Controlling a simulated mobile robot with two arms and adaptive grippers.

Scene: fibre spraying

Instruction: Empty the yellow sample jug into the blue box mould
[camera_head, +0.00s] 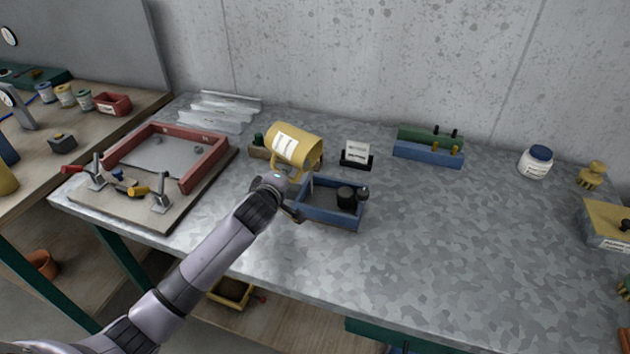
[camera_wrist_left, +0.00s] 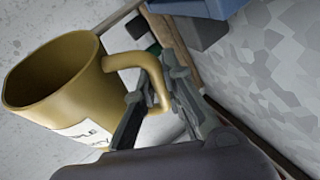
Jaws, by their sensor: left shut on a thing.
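The yellow sample jug (camera_head: 297,146) with a white label is held tilted in the air, just behind and left of the blue box mould (camera_head: 329,216). My left gripper (camera_head: 284,181) is shut on the jug's handle. In the left wrist view the gripper (camera_wrist_left: 158,102) closes around the handle, and the jug (camera_wrist_left: 62,78) lies over with its open mouth to the left. I see bare yellow inner wall, but the jug's bottom is hidden. The blue box mould stands on the grey table, with dark round pieces at its right end. My right gripper is not in view.
A red frame (camera_head: 205,160) on a board with clamps stands left. A small card stand (camera_head: 356,155) and green and blue blocks (camera_head: 428,151) stand behind. A white jar (camera_head: 535,161) is at the back right. The table right of the mould is clear.

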